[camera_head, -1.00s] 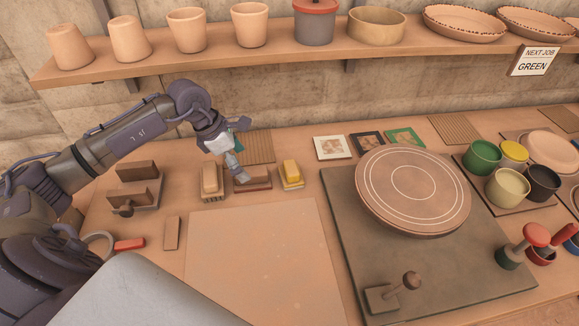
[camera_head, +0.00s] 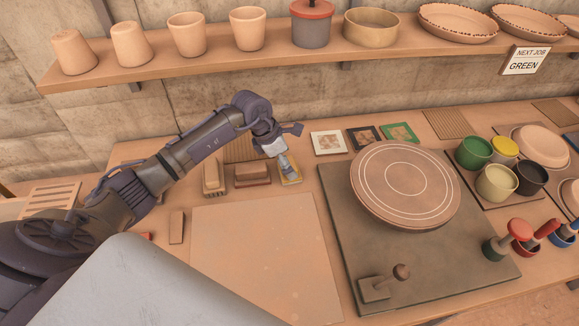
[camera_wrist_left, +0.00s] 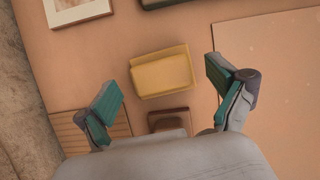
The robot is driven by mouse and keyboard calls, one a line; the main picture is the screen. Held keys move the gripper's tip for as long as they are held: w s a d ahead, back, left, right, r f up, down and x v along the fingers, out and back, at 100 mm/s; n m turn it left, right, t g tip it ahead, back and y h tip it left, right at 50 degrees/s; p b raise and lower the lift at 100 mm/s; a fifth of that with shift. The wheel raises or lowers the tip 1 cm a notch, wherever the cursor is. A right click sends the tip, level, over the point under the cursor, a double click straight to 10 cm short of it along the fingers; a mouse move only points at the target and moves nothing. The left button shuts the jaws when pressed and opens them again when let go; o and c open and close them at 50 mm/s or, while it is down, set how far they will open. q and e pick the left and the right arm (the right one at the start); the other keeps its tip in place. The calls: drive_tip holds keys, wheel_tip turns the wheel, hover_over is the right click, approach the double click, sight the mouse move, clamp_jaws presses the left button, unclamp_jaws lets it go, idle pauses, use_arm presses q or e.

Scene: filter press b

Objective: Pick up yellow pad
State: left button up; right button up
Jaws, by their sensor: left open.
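The yellow pad (camera_wrist_left: 163,73) lies on its small tray between and beyond my open left fingers in the left wrist view. My left gripper (camera_wrist_left: 168,100) shows there with its two teal fingertips wide apart and nothing between them in contact. In the head view my left gripper (camera_head: 288,168) is over the tray (camera_head: 292,181) and hides most of the yellow pad. A reddish-brown block (camera_head: 252,172) sits just left of it, and a tan block (camera_head: 213,177) sits further left. My right gripper is not in view.
A round wheel (camera_head: 405,187) stands on a dark board to the right. Framed tiles (camera_head: 328,142) lie behind the pad's tray. A flat pale board (camera_head: 262,255) in front is clear. Paint cups (camera_head: 473,152) stand further right, and a shelf (camera_head: 180,69) with pots runs above.

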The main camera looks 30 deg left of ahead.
sight(294, 161)
use_arm(q)
drive_tip(key=shift+f, duration=0.2)
drive_tip(key=c, duration=1)
drive_tip(key=shift+c, duration=1.3)
drive_tip(key=shift+r+b, duration=0.3)
drive_tip(key=shift+r, duration=0.15)
wheel_tip(294, 161, up, 3)
drive_tip(key=shift+w+f+b, duration=0.1)
drive_tip(key=shift+f+b, duration=0.1)
drive_tip(key=shift+b, duration=0.35)
drive_tip(key=s+d+r+b, duration=0.2)
drive_tip(key=d+r, duration=0.5)
drive_tip(key=d, duration=0.4)
drive_tip(key=shift+s+d+r+b, duration=0.25)
drive_tip(key=shift+s+r+b, duration=0.05)
drive_tip(key=shift+s+b, duration=0.15)
